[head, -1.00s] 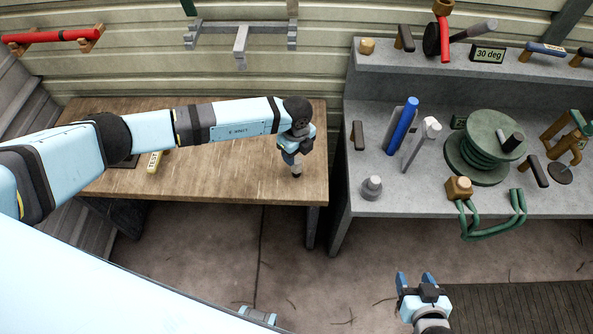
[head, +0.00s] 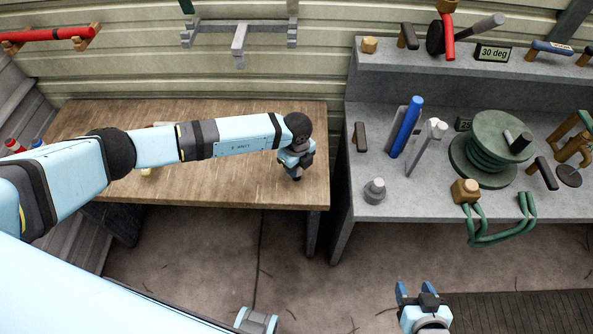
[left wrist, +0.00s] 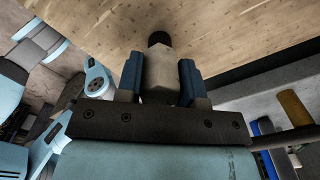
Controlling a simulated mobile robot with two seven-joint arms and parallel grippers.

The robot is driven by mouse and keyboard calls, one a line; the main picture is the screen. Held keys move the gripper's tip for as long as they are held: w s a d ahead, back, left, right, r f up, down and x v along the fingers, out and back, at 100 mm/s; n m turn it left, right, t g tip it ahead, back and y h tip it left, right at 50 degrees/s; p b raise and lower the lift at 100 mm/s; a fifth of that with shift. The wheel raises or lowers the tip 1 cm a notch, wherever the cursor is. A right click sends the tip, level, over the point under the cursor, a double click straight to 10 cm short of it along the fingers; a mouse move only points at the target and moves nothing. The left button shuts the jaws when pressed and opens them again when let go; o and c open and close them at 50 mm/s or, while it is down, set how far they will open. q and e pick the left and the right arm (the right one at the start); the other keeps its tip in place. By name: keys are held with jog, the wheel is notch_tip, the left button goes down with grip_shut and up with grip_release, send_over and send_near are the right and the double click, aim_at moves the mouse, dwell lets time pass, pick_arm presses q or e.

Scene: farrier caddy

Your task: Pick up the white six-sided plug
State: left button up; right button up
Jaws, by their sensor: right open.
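The white six-sided plug (left wrist: 160,72) shows pale and faceted between the two blue fingers of my left gripper (left wrist: 160,78) in the left wrist view. A finger lies against each side of it, and a dark round end shows beyond it. In the head view my left gripper (head: 297,172) points down over the right part of the wooden bench (head: 230,186); its wrist hides most of the plug. I cannot tell whether the plug touches the bench top. My right gripper (head: 416,289) is open and empty, low in the head view, over the floor.
A grey bench (head: 335,190) stands to the right across a narrow gap. It holds a grey stepped knob (head: 375,190), a blue cylinder (head: 406,127) and a green reel (head: 497,140). Green handles (head: 500,234) hang at its front edge. The wooden bench's front is mostly clear.

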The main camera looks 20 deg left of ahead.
pick_arm(q)
grip_shut()
jog(key=shift+r, duration=0.15)
jog(key=shift+r+p, duration=0.65)
jog(key=shift+r, duration=0.1)
jog(key=shift+r, duration=0.2)
jog(key=shift+r+p, duration=0.65)
jog(key=shift+p, duration=0.15)
jog(key=shift+r+p, duration=1.4)
jog(key=shift+r, duration=0.4)
